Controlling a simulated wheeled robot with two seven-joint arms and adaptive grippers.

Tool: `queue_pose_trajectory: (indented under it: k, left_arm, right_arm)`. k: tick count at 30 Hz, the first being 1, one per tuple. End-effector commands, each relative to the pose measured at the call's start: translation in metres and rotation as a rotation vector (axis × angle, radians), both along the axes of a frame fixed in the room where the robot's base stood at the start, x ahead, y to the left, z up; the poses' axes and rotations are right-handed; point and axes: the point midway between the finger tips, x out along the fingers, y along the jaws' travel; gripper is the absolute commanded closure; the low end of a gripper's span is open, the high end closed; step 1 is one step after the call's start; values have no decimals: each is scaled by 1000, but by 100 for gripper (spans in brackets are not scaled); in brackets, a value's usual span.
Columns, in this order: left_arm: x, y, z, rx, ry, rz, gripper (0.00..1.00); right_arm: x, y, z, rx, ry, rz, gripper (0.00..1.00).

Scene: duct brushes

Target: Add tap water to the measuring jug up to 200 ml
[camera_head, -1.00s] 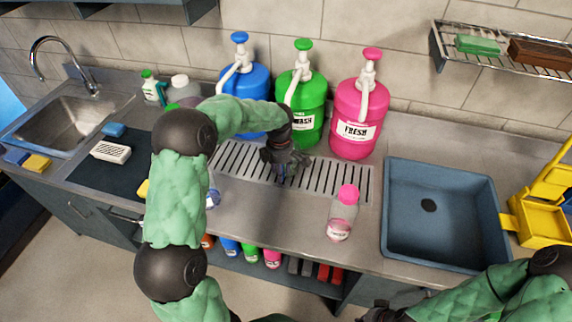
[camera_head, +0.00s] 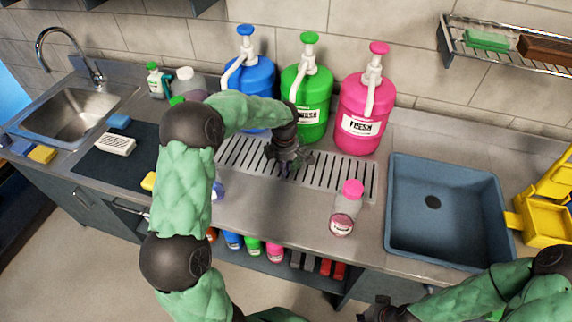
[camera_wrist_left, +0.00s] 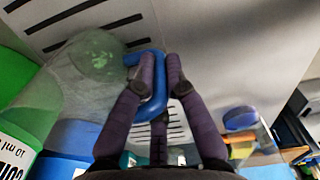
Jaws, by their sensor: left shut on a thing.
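My left gripper (camera_head: 287,165) is over the slotted drain grate, in front of the green pump container. In the left wrist view its fingers (camera_wrist_left: 160,75) are shut on a blue handle (camera_wrist_left: 153,110). The handle appears to belong to the clear measuring jug (camera_wrist_left: 90,85), which shows a pale green round patch; its level marks are not readable. The jug is hidden in the head view. The tap (camera_head: 66,42) arches over the steel sink (camera_head: 72,112) at the far left, far from the gripper. My right gripper (camera_head: 375,310) is at the bottom edge, its fingers unclear.
Blue (camera_head: 250,85), green (camera_head: 307,100) and pink (camera_head: 366,112) pump containers stand behind the grate (camera_head: 335,180). A pink-capped bottle (camera_head: 345,210) stands to the right, beside a blue basin (camera_head: 445,225). A dark mat (camera_head: 105,165) with a white brush (camera_head: 115,144) lies beside the sink.

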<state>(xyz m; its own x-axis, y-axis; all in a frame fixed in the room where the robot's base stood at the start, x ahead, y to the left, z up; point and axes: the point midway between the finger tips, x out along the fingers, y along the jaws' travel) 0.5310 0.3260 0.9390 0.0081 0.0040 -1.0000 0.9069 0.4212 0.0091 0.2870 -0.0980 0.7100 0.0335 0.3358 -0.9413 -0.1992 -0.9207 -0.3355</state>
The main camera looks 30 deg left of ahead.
Motion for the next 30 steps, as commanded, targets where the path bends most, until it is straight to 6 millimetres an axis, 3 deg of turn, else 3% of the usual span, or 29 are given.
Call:
queue_pose_trajectory:
  k: [14,30]
  left_arm:
    - [1,0,31,0,-3,1,100]
    - [-34,-20,80,0,-3,0,100]
  right_arm:
    - [0,0,10,0,0,0,100]
    - [0,0,19,0,0,0,100]
